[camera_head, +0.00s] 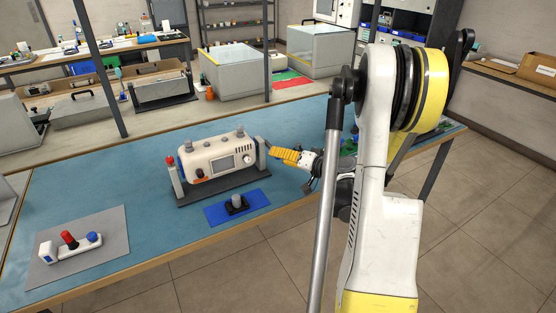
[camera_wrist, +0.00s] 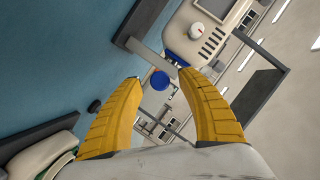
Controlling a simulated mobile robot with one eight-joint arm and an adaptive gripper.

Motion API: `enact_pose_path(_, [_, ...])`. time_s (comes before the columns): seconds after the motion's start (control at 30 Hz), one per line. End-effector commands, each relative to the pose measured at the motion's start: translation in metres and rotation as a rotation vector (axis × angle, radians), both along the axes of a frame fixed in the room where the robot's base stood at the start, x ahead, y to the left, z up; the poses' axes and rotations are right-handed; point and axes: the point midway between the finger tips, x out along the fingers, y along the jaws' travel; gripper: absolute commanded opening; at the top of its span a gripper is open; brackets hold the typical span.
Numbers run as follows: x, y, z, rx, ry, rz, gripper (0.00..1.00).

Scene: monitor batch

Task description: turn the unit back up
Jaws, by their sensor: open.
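The unit (camera_head: 222,154) is a cream box with a screen and a dial on the side facing the head camera and several grey knobs on top. It is held between two grey posts on a dark base (camera_head: 215,190). In the wrist view part of the unit (camera_wrist: 205,35) shows, with a white dial and vent slots. My gripper (camera_head: 272,151) is beside the right post, its yellow fingers pointing left. In the wrist view my gripper (camera_wrist: 160,80) is open, with a blue knob (camera_wrist: 159,80) between the fingertips; I cannot tell whether they touch it.
A blue mat (camera_head: 215,216) with a small black and grey part (camera_head: 237,204) lies in front of the unit. A grey mat (camera_head: 110,250) with a white bar carrying red and blue knobs (camera_head: 70,246) is at front left. Green items (camera_head: 348,146) lie behind my arm.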

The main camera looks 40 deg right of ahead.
Motion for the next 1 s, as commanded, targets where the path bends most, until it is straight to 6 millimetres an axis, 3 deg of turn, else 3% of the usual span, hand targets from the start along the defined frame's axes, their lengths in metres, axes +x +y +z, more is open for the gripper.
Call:
enact_pose_path(0.13, [0.0127,0.0009,-0.0044,-0.001,0.000,0.000,0.46])
enact_pose_path(0.43, [0.0152,0.0009,-0.0038,-0.001,0.001,0.000,0.46])
enact_pose_path(0.47, [0.0151,0.0009,-0.0038,-0.001,0.001,0.000,0.42])
enact_pose_path(0.6, [0.0150,0.0009,-0.0038,-0.001,0.001,0.000,0.00])
enact_pose_path(1.0, [0.0149,0.0011,0.0001,0.005,0.022,0.000,0.00])
